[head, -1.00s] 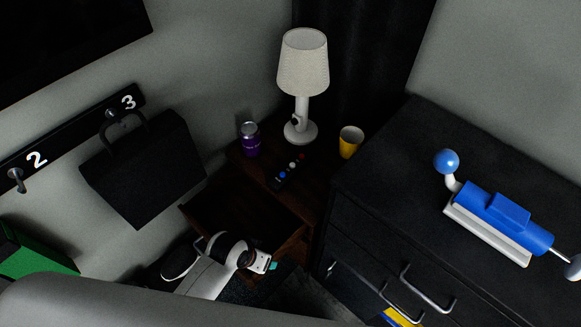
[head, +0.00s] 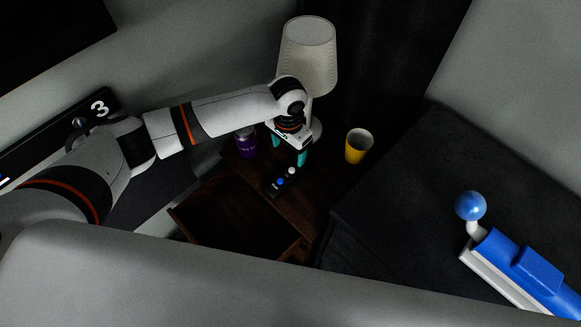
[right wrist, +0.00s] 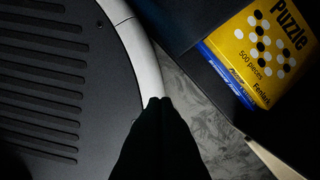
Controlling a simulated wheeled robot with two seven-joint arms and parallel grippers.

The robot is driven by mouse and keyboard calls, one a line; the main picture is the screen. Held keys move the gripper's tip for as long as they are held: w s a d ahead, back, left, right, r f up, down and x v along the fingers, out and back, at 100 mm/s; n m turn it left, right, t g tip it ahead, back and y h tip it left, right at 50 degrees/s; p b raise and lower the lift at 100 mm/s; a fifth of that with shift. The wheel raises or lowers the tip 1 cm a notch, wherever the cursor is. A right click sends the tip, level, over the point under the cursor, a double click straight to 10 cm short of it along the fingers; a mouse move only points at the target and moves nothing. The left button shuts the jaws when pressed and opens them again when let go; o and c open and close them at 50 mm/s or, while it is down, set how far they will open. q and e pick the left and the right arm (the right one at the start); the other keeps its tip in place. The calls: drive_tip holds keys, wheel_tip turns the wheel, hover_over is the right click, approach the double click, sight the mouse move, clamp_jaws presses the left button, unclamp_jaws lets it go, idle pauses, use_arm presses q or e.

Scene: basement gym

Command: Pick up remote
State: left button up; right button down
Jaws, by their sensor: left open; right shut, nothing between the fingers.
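The remote (head: 281,182) is black with coloured buttons and lies on the dark wooden nightstand (head: 326,193). My left gripper (head: 288,157) is over the remote's far end, pointing down, with its teal fingertips apart around or just above it. I cannot tell whether they touch it. The gripper hides the remote's far part. My right gripper (right wrist: 160,102) shows in the right wrist view as a dark shape with its tips together, empty, above the floor.
A purple can (head: 246,142) stands left of the gripper, a yellow cup (head: 358,146) right, and a white lamp (head: 309,62) behind. The nightstand's drawer (head: 232,215) is pulled out. A yellow puzzle box (right wrist: 262,50) shows in the right wrist view.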

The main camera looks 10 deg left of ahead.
use_arm(q)
hover_over(288, 174)
drive_tip(key=f, duration=0.6)
drive_tip(key=shift+w+b, duration=0.2)
drive_tip(key=shift+b, duration=0.1)
drive_tip(key=shift+s+f, duration=0.15)
drive_tip(key=shift+f, duration=1.25)
drive_tip(key=shift+s+f, duration=0.15)
drive_tip(key=shift+f, duration=1.2)
drive_tip(key=shift+c, duration=0.4)
drive_tip(key=c, duration=1.1)
